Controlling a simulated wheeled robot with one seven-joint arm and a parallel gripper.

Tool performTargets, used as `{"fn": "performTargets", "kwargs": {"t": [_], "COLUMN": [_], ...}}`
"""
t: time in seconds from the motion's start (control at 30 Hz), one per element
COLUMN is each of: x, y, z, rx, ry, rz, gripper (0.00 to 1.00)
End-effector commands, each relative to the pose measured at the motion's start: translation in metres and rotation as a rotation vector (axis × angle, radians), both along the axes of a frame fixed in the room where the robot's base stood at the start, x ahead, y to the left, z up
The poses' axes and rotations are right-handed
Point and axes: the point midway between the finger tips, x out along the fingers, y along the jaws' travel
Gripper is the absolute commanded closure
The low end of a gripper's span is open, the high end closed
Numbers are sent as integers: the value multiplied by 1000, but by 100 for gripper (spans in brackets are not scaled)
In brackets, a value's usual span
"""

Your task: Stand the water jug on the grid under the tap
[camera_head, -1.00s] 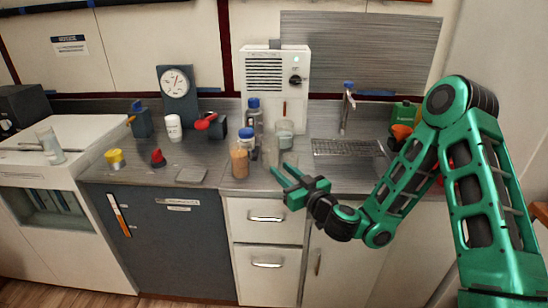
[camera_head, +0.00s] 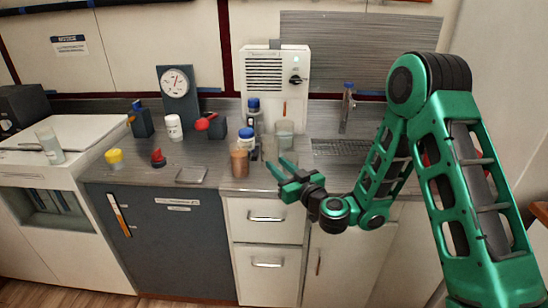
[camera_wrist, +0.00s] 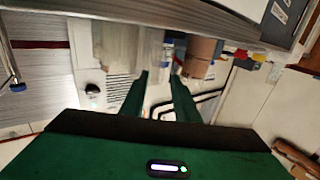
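A clear, see-through container (camera_head: 285,133), which I take to be the water jug, stands on the counter below the white panel. A pale translucent shape in the wrist view (camera_wrist: 121,45) seems to be the same one. The metal tap (camera_head: 346,108) with a blue top rises at the right, and the grey ribbed grid (camera_head: 338,147) lies below it. My gripper (camera_head: 279,162) is over the counter's front edge, in front of the container and apart from it. Its fingers (camera_wrist: 158,88) are spread in the wrist view, with nothing between them.
A brown jar (camera_head: 240,163), a white bottle with a blue cap (camera_head: 246,139) and a dark-bodied bottle (camera_head: 254,112) stand left of my gripper. My forearm partly covers the grid's right end.

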Motion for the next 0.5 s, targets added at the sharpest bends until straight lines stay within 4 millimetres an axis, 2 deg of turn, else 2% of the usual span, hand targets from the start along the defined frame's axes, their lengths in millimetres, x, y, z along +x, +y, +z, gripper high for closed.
{"fn": "performTargets", "kwargs": {"t": [0.5], "x": [12], "y": [12], "z": [2], "rx": [-2], "ry": [-6], "rz": [2], "gripper": [72]}}
